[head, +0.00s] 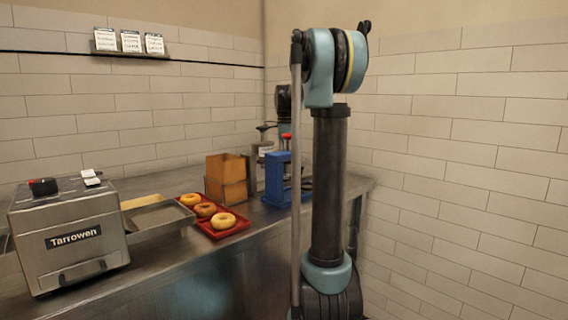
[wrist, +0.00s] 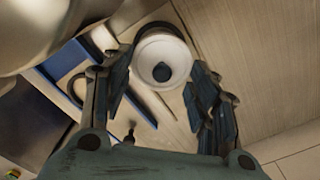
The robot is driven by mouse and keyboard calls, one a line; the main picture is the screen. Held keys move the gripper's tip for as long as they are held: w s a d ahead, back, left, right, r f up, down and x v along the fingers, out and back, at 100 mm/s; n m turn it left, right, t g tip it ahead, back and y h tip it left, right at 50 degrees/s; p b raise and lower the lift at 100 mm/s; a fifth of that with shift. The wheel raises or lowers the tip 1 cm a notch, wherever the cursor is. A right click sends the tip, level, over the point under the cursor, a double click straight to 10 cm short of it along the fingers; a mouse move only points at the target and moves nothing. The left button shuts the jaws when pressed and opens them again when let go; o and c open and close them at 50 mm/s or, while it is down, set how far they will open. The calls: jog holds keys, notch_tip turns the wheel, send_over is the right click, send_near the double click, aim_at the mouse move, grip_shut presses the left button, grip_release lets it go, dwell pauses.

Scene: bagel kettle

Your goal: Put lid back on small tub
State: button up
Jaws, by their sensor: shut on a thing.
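In the wrist view, my gripper (wrist: 160,76) has one dark finger on each side of a round white piece with a dark round centre, which looks like the lid (wrist: 147,50). The fingers are shut on it near their tips. It covers whatever lies straight beneath, so I cannot tell whether it touches the tub. In the head view, the far end of my arm is small and reaches down near a grey cylindrical container (head: 262,149), which may be the tub. The gap between them is too small to judge.
A blue stand (head: 277,180) and a brown box (head: 225,180) stand close by on the metal counter. A red tray (head: 232,230) holds bagels. A metal tray (head: 158,217) and a Tarrowen machine (head: 72,237) are at the left. The tiled wall (head: 460,160) bounds the right.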

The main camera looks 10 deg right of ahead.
dwell(0.4)
jog(key=o, duration=0.7)
jog(key=shift+o, duration=0.2)
jog(key=o, duration=0.5)
jog(key=shift+r, duration=0.1)
jog(key=shift+r, duration=3.35)
